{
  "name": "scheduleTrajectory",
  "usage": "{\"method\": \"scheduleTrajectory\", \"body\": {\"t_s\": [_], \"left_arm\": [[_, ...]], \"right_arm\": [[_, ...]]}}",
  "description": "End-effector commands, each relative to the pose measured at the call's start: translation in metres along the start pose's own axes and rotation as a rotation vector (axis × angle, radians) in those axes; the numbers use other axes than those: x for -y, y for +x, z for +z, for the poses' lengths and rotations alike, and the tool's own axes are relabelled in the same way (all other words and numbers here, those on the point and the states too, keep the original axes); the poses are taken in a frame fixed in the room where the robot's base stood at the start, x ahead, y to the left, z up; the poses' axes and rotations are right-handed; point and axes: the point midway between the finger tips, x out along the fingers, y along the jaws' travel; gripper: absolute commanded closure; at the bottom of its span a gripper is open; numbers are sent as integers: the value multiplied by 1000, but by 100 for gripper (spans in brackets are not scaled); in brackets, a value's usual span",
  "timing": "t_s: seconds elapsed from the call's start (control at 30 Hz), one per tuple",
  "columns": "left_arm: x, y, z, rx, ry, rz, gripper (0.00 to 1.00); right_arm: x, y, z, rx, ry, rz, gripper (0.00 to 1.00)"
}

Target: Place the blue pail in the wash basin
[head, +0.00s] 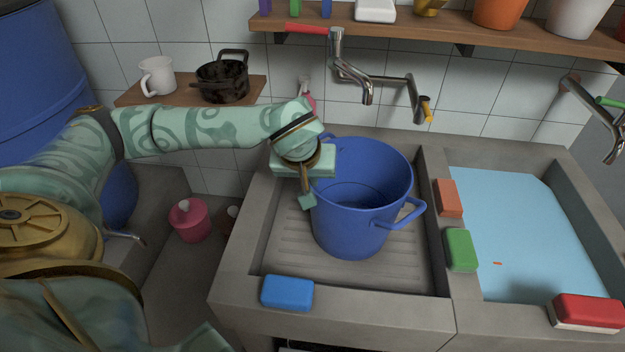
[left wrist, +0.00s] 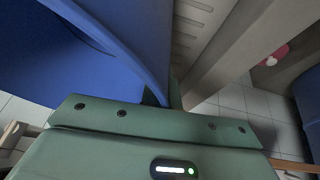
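The blue pail (head: 362,222) stands upright inside the left basin (head: 272,232), which has a ribbed grey floor. I cannot tell whether its base rests fully on that floor. My left gripper (head: 309,190) is at the pail's left rim, with one finger outside the wall and the other largely hidden. In the left wrist view, the pail's blue wall (left wrist: 100,50) runs down between the two close fingers (left wrist: 163,96), so the gripper looks shut on the rim. My right gripper is not in view.
A blue block (head: 287,292) lies on the basin's front edge. Orange (head: 448,198) and green (head: 461,250) blocks sit on the divider, beside a water-filled right basin (head: 530,235). A tap (head: 365,85) hangs behind the pail. A pink pot (head: 189,220) stands at left.

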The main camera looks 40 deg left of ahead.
Motion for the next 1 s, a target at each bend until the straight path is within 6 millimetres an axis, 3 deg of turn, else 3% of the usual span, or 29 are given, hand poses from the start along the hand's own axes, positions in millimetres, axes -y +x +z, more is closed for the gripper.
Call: {"method": "scheduleTrajectory", "body": {"t_s": [0.3, 0.4, 0.73, 0.87, 1.0], "left_arm": [[0, 1, 0, -3, -1, 1, 100], [0, 1, 0, -2, -1, 1, 76], [0, -2, -1, -2, -1, 2, 76], [-1, -23, -3, -7, -1, 4, 76], [-1, -58, -4, -8, -1, 6, 76]], "right_arm": [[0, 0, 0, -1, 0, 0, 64], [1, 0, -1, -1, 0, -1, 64], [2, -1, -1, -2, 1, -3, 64], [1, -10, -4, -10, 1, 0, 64], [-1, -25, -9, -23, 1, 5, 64]]}}
